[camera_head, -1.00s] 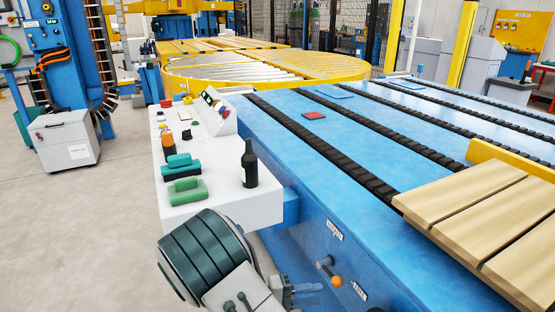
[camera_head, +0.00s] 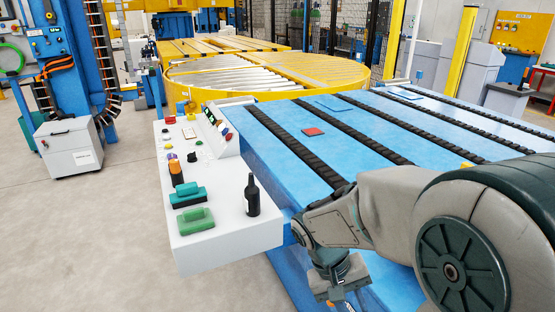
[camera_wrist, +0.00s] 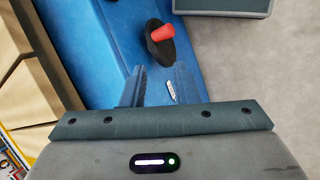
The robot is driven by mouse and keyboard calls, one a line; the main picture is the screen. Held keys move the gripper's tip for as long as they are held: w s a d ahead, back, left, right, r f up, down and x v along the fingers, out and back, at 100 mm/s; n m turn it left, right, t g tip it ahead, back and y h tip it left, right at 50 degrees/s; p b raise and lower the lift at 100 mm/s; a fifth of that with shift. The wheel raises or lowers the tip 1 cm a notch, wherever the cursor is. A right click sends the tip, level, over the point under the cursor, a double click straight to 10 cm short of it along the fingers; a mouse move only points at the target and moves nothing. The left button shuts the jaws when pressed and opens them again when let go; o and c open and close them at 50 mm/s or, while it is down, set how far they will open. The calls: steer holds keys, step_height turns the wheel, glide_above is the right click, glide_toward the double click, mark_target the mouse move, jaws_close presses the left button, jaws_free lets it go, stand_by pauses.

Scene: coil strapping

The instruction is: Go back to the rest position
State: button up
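My gripper (camera_head: 340,292) hangs low in front of the blue conveyor's near side, to the right of the white control console. In the wrist view its two fingers (camera_wrist: 147,75) sit close together near the middle, with nothing visible held between them. My arm stretches across the right half of the head view and hides part of the conveyor. In the wrist view, a red knob on a black base (camera_wrist: 163,33) shows beyond the fingertips, apart from them.
The white console (camera_head: 213,236) carries a dark bottle (camera_head: 252,196), a green block (camera_head: 195,220), a teal block (camera_head: 188,195) and several buttons. The blue conveyor (camera_head: 270,128) has black belts and a red pad (camera_head: 313,132). Wooden boards (camera_wrist: 25,85) show in the wrist view.

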steer(key=s+r+t+y+p, duration=0.2)
steer(key=r+p, duration=0.1)
steer(key=r, duration=0.4)
steer(key=s+r+m+t+y+p, duration=0.1)
steer(key=s+r+t+y+p, duration=0.1)
steer(key=r, duration=0.6)
steer(key=shift+t+y+p, duration=0.4)
steer(key=shift+t+p, duration=0.1)
steer(key=shift+p, duration=0.6)
